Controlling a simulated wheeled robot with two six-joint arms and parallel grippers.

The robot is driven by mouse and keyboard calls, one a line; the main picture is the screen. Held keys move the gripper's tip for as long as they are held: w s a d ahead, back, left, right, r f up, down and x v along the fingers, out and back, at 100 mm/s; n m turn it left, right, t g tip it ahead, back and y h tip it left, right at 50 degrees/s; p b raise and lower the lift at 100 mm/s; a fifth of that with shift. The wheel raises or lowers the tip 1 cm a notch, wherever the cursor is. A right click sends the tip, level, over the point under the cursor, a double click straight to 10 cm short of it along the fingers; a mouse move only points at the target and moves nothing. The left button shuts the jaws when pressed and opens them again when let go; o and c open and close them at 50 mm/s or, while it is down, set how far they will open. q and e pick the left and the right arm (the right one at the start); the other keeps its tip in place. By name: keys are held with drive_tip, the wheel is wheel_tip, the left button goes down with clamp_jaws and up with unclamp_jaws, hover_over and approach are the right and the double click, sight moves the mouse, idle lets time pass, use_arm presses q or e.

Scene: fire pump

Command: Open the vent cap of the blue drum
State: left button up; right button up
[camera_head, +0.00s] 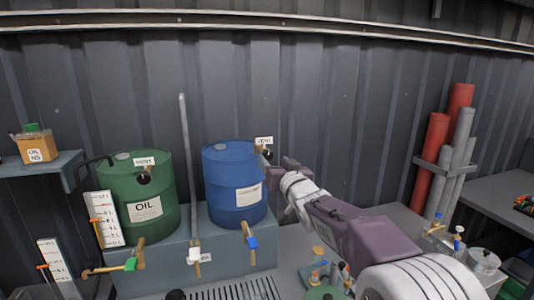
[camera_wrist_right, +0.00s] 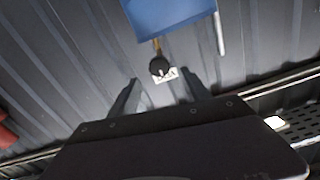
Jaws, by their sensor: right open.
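The blue drum (camera_head: 228,177) stands on a grey-blue block and carries a white label on its side. Its black vent cap (camera_head: 268,155) is at the drum's upper right, beside a white VENT tag (camera_head: 264,141). My right gripper (camera_head: 274,172) is open, close to the cap at the drum's right side. In the right wrist view, the blue drum (camera_wrist_right: 170,14) shows at the top, with the round black cap (camera_wrist_right: 159,66) below it. The open fingers (camera_wrist_right: 162,88) point toward the cap, with nothing held between them. Whether they touch it is unclear. My left gripper is not in view.
A green OIL drum (camera_head: 137,195) with its own vent tag stands to the left. A thin upright grey pipe (camera_head: 188,165) rises between the drums. A blue-handled tap (camera_head: 251,241) sits below the blue drum. Red and grey cylinders (camera_head: 437,150) stand at right.

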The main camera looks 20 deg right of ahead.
sight(265, 153)
drive_tip(key=shift+w, duration=0.4)
drive_tip(key=w+p, duration=0.2)
drive_tip(key=w, duration=0.2)
drive_tip(key=w+p, duration=0.2)
drive_tip(key=w, duration=0.2)
drive_tip(key=shift+w+a+f, duration=0.1)
drive_tip(key=shift+w+a, duration=0.1)
drive_tip(key=shift+w, duration=0.05)
drive_tip(key=shift+w+f, duration=0.15)
drive_tip(key=shift+w, duration=0.1)
drive_tip(key=shift+s, duration=0.1)
drive_tip(key=shift+c, duration=0.7)
clamp_jaws()
